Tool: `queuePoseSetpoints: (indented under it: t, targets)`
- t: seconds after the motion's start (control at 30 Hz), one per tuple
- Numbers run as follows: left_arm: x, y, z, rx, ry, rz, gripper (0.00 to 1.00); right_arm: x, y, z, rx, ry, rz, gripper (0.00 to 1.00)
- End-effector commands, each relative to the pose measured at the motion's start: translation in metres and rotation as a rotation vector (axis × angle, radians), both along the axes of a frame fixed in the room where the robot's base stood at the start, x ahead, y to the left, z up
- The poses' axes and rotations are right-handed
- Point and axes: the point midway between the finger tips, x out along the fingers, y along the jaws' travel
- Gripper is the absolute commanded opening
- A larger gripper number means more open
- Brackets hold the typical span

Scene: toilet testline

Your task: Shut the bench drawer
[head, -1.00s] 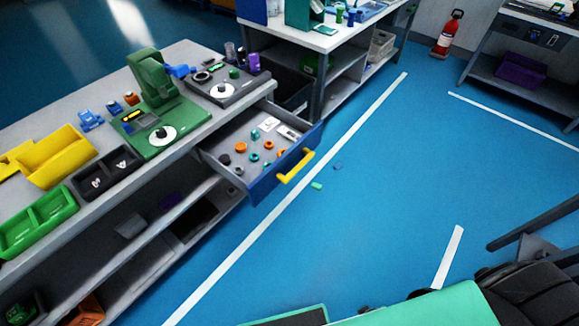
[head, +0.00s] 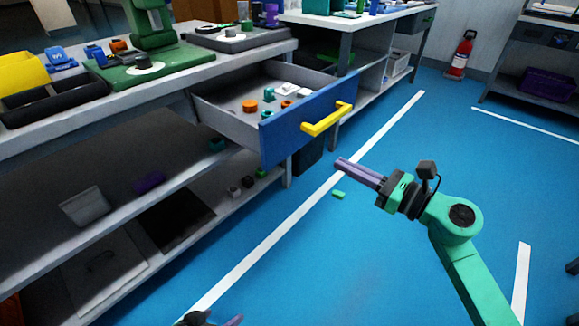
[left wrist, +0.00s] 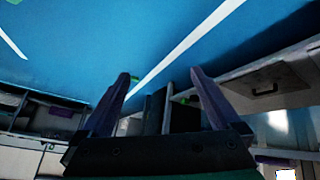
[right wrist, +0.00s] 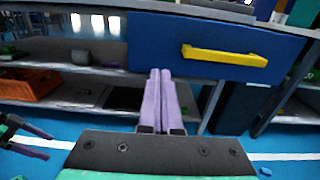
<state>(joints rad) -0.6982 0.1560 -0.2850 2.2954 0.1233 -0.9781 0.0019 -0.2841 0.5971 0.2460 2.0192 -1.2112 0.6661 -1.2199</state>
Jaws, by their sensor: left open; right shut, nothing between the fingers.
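The bench drawer (head: 279,145) is pulled out from under the bench top, with a blue front and a yellow handle (head: 326,119). Small orange, teal and white parts lie inside it. My right gripper (head: 340,164) is shut and empty, in front of the drawer and lower than the handle, apart from it. In the right wrist view the closed fingers (right wrist: 160,75) point toward the lower left part of the blue front (right wrist: 155,42), with the handle (right wrist: 225,55) up and to the right. My left gripper (left wrist: 160,85) is open and empty; only its tip (head: 215,320) shows at the bottom of the head view.
The bench top (head: 240,62) holds a green fixture (head: 150,66), yellow and black bins and a grey tray. Lower shelves (head: 150,215) hold a few containers. Blue floor with a white line is open to the right; a small green piece (head: 338,194) lies there.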

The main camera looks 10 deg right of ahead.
Motion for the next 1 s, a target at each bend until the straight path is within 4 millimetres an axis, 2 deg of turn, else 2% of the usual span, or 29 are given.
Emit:
queuePoseSetpoints:
  t: [0.13,0.6,0.73,1.0]
  targets:
    - [-0.001,0.003,0.006,0.01,0.013,0.001,0.97,0.016,0.012,0.006,0.004,-0.002,-0.001,0.0]
    - [-0.007,0.018,0.014,0.059,0.083,0.006,0.97,0.093,0.075,0.005,0.012,0.004,-0.004,0.0]
    - [-0.007,0.017,0.013,0.057,0.078,0.006,0.97,0.104,0.084,0.004,0.013,0.005,-0.005,0.0]
    - [-0.006,0.017,0.013,0.055,0.076,0.007,0.97,0.106,0.086,0.003,0.011,0.006,-0.005,0.0]
